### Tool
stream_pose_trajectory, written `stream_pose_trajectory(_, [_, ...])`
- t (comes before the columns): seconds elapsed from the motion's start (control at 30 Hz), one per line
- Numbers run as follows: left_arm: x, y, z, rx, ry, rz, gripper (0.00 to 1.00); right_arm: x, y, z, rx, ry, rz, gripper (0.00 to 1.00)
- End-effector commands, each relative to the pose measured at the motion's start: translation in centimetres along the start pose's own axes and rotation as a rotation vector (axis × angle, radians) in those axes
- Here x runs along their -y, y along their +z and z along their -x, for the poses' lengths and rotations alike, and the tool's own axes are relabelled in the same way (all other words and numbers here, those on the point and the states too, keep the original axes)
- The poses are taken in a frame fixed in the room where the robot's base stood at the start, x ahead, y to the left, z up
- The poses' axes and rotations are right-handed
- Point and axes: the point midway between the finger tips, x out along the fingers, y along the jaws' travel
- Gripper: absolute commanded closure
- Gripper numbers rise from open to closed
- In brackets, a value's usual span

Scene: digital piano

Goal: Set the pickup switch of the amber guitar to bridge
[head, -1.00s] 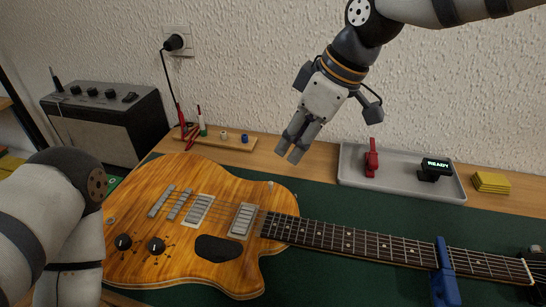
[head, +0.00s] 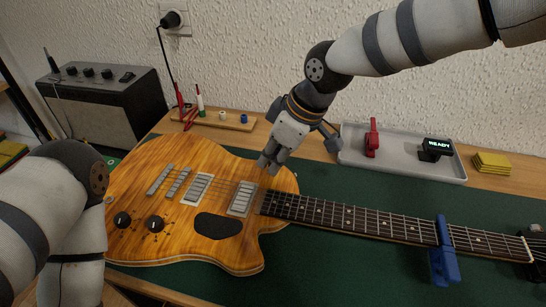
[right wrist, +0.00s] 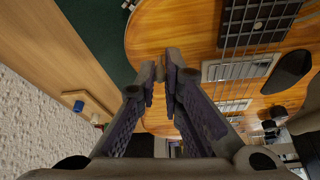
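The amber guitar (head: 205,158) lies on a green mat (head: 330,262), its neck pointing right. It also fills the upper right of the right wrist view (right wrist: 180,25). My right gripper (head: 268,165) points down at the upper edge of the body, near the neck joint, and covers the pickup switch there in the head view. In the right wrist view its fingertips (right wrist: 163,68) are close together over the body's edge. I cannot tell whether the switch is between them. My left arm stands at the left; its gripper is out of view.
A blue clamp-like piece (head: 442,255) is on the neck. An amplifier (head: 95,108) stands back left. Two black knobs (head: 155,223) sit on the body.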

Motion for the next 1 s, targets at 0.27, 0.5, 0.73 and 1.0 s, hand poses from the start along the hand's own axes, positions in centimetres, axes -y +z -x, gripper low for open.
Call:
stream_pose_trajectory(0.27, [0.0,0.0,0.1,-0.001,0.000,0.000,1.00,0.0,-0.2,-0.1,0.043,0.009,0.006,1.00])
stream_pose_trajectory(0.5, [0.0,0.4,-0.9,0.023,-0.001,0.000,1.00,0.2,-0.9,-1.0,0.293,0.052,0.024,1.00])
stream_pose_trajectory(0.73, [0.0,0.7,-1.5,0.037,-0.002,-0.001,1.00,0.3,-1.3,-0.8,0.380,0.067,0.028,1.00])
stream_pose_trajectory(1.0, [0.0,0.7,-1.4,0.035,-0.002,-0.001,1.00,0.3,-1.2,-0.7,0.379,0.067,0.028,0.81])
